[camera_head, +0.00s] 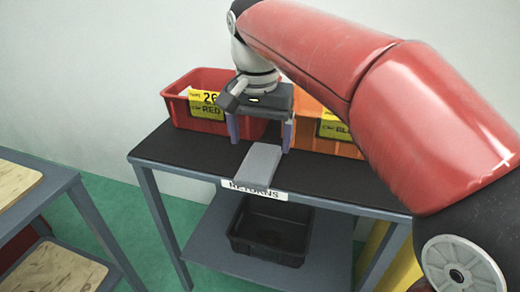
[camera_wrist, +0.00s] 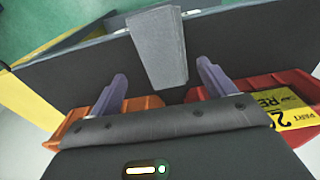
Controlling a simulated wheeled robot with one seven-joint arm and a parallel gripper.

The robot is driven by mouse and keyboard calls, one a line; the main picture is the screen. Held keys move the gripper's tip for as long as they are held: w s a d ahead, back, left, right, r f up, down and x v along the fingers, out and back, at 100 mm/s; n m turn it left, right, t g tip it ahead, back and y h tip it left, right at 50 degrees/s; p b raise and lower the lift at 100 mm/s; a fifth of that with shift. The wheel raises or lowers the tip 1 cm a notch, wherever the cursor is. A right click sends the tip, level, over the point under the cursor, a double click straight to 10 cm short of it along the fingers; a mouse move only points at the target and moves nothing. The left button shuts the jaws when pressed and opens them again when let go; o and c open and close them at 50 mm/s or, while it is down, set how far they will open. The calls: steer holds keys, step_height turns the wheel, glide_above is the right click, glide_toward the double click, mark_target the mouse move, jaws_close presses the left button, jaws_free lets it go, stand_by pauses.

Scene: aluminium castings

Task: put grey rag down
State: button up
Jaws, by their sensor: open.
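The grey rag (camera_head: 259,164) is a flat grey rectangle lying on the black table top near its front edge, just above the RETURNS label. It also shows in the wrist view (camera_wrist: 158,47), apart from the fingers. My gripper (camera_head: 260,137) is open and empty above the table, behind the rag and in front of the bins. In the wrist view, the two purple fingers of my gripper (camera_wrist: 164,75) stand wide apart with nothing between them.
A red bin (camera_head: 185,112) with a yellow label stands at the back left of the table (camera_head: 170,150). An orange bin (camera_head: 312,128) stands right of it, partly hidden by my arm. A black crate (camera_head: 238,240) sits on the lower shelf.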

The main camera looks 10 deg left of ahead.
mark_target(258, 165)
step_height(258, 165, up, 6)
steer(key=p, duration=0.1)
steer(key=s+d+f+t, duration=0.1)
steer(key=s+d+f, duration=0.1)
steer(key=d, duration=0.5)
steer(key=s+d+f+t, duration=0.1)
steer(key=s+d+f, duration=0.1)
steer(key=d, duration=0.5)
steer(key=s+d+f+n+t, duration=0.1)
steer(key=s+d+f+t, duration=0.1)
steer(key=s+d+f, duration=0.8)
step_height(258, 165, down, 3)
steer(key=shift+d+f+t, duration=0.15)
steer(key=shift+d+t, duration=0.25)
steer(key=shift+d, duration=0.55)
